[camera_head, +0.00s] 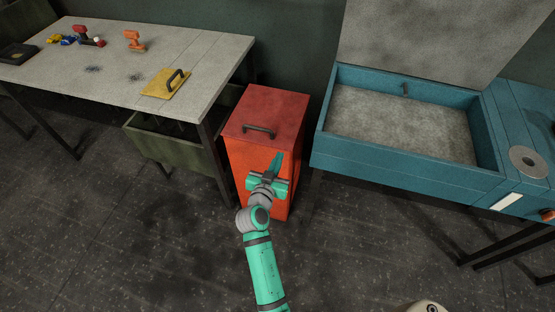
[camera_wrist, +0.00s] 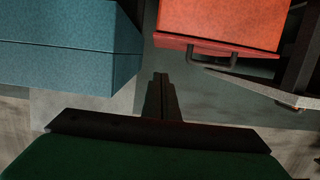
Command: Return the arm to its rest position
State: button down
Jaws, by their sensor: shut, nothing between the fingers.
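My arm (camera_head: 262,265) reaches up from the bottom of the head view, with green and grey links. My gripper (camera_head: 277,163) is at its end, in front of the red cabinet (camera_head: 265,105) as seen from the head. In the wrist view the fingers (camera_wrist: 161,95) are together with nothing between them. The cabinet (camera_wrist: 220,20) and its dark handle (camera_wrist: 212,58) show beyond them, apart from the fingertips. My arm hides part of the cabinet's front.
A blue open bin with a raised lid (camera_head: 400,172) stands right of the cabinet. A workbench (camera_head: 200,55) with a yellow handled plate (camera_head: 160,85), an orange drill (camera_head: 134,40) and other tools stands left. A green crate (camera_head: 165,150) sits under it. The floor at lower left is clear.

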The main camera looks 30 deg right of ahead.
jog(key=shift+s+a, duration=0.2)
